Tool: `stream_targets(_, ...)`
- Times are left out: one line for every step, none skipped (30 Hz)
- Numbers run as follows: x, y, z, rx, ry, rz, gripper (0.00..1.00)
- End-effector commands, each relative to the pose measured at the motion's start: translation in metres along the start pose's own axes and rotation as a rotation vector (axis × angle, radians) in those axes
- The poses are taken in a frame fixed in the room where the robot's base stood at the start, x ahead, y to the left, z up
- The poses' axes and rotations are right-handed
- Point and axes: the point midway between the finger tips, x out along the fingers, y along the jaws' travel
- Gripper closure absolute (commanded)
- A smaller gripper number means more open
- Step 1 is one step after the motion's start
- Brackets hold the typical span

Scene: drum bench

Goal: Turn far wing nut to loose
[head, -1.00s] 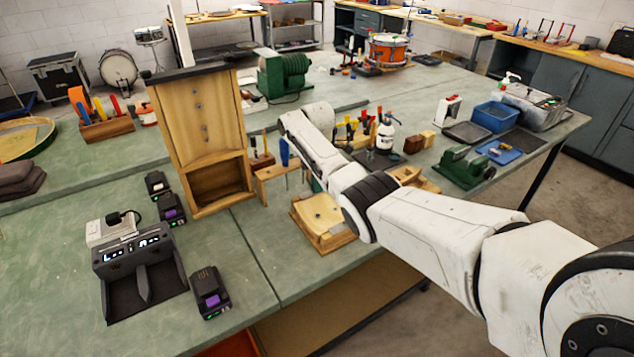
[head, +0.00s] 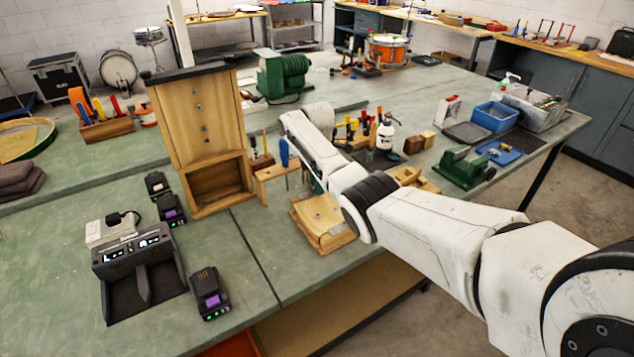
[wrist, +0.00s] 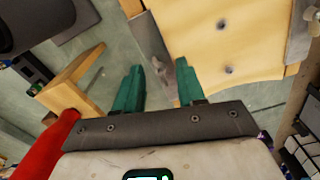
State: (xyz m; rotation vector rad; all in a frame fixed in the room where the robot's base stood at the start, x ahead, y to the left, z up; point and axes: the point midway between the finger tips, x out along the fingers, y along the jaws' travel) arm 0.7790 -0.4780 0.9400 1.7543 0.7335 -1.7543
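My gripper (wrist: 160,82) shows in the wrist view with two teal fingers apart. A grey metal strip (wrist: 145,35) runs into the gap between them, beside a pale wooden board (wrist: 250,40) with dark screw heads. A small grey metal part (wrist: 157,67), possibly the wing nut, lies between the fingertips; its shape is unclear, and I cannot tell whether the fingers touch it. In the head view my arm hides most of the gripper, which is behind a low wooden block (head: 318,225) on the bench. I cannot make out a wing nut there.
A tall wooden box (head: 200,110) stands left of the gripper. A wooden tool rack (head: 268,172) with a blue-handled tool (head: 284,152) is close beside it. A red handle (wrist: 62,130) lies near the gripper's left. A charger (head: 140,260) and batteries occupy the front left.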

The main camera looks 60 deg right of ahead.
Motion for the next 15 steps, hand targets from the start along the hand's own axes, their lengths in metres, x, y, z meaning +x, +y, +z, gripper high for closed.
stream_targets(0.0, 0.0, 0.0, 0.0, 0.0, -0.001, 0.61)
stream_targets(0.0, 0.0, 0.0, 0.0, 0.0, -0.001, 0.61)
stream_targets(0.0, 0.0, 0.0, 0.0, 0.0, -0.001, 0.61)
stream_targets(0.0, 0.0, 0.0, 0.0, 0.0, -0.001, 0.61)
stream_targets(0.0, 0.0, 0.0, 0.0, 0.0, -0.001, 0.61)
stream_targets(0.0, 0.0, 0.0, 0.0, 0.0, -0.001, 0.61)
stream_targets(-0.001, 0.0, 0.0, 0.0, 0.0, -0.001, 0.61)
stream_targets(-0.002, 0.0, 0.0, 0.0, 0.0, -0.001, 0.61)
stream_targets(-0.005, 0.0, 0.0, 0.0, 0.001, -0.001, 0.61)
stream_targets(-0.008, 0.0, 0.0, 0.0, 0.001, 0.0, 0.61)
stream_targets(-0.011, 0.001, -0.001, 0.0, 0.001, 0.001, 0.61)
stream_targets(-0.017, 0.001, -0.001, -0.001, 0.001, 0.001, 0.61)
stream_targets(-0.022, 0.001, 0.0, 0.0, 0.001, 0.002, 0.61)
stream_targets(-0.028, 0.001, 0.0, 0.0, 0.001, 0.003, 0.61)
stream_targets(-0.035, 0.001, 0.0, 0.0, 0.001, 0.004, 0.61)
